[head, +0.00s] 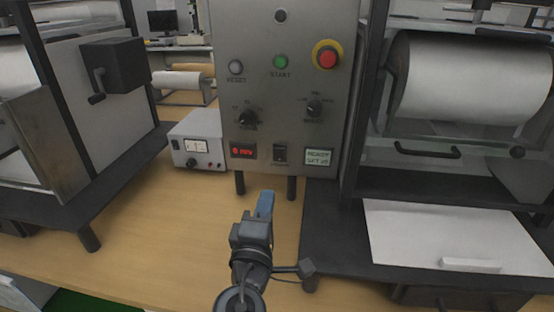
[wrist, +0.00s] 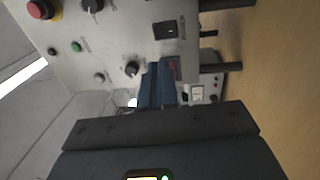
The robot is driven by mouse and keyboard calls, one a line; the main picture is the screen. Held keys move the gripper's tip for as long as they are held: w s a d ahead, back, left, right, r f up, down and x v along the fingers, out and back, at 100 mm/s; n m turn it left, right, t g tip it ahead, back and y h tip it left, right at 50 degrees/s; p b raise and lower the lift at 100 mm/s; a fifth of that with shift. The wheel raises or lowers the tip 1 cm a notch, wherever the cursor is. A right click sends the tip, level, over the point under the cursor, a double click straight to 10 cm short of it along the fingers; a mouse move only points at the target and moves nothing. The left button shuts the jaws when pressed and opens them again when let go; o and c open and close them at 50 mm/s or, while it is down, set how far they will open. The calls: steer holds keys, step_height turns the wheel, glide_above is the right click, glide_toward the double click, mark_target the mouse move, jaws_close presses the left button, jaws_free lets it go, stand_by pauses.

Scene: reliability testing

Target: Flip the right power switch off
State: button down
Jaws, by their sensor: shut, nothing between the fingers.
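A grey control panel (head: 262,110) stands on short dark legs ahead of me. Low on it, a black rocker switch (head: 280,153) sits between a red-lit display (head: 242,151) and a pale green display (head: 319,157). The switch also shows in the wrist view (wrist: 164,30), where the panel appears turned sideways. I cannot tell which way the rocker is set. My gripper (head: 265,196) is shut and empty, its blue fingers pointing toward the panel, below the switch in the head view. In the wrist view the fingertips (wrist: 159,68) partly cover the panel near the red display, apart from the switch.
Above the switch are two knobs (head: 248,117), (head: 314,108), a green button (head: 281,62) and a red emergency button (head: 327,56). A white meter box (head: 198,140) stands left. Dark-framed roller machines flank the panel. Bare wooden table (head: 175,215) lies in front.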

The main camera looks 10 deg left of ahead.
steer(key=p, duration=0.1)
glide_toward(279, 151)
steer(key=w, duration=0.5)
steer(key=shift+w+r, duration=0.2)
steer(key=shift+r, duration=0.05)
steer(key=shift+w+d, duration=0.1)
steer(key=shift+w, duration=0.6)
steer(key=shift+w, duration=0.1)
steer(key=shift+w+r, duration=0.1)
steer(key=shift+r, duration=0.1)
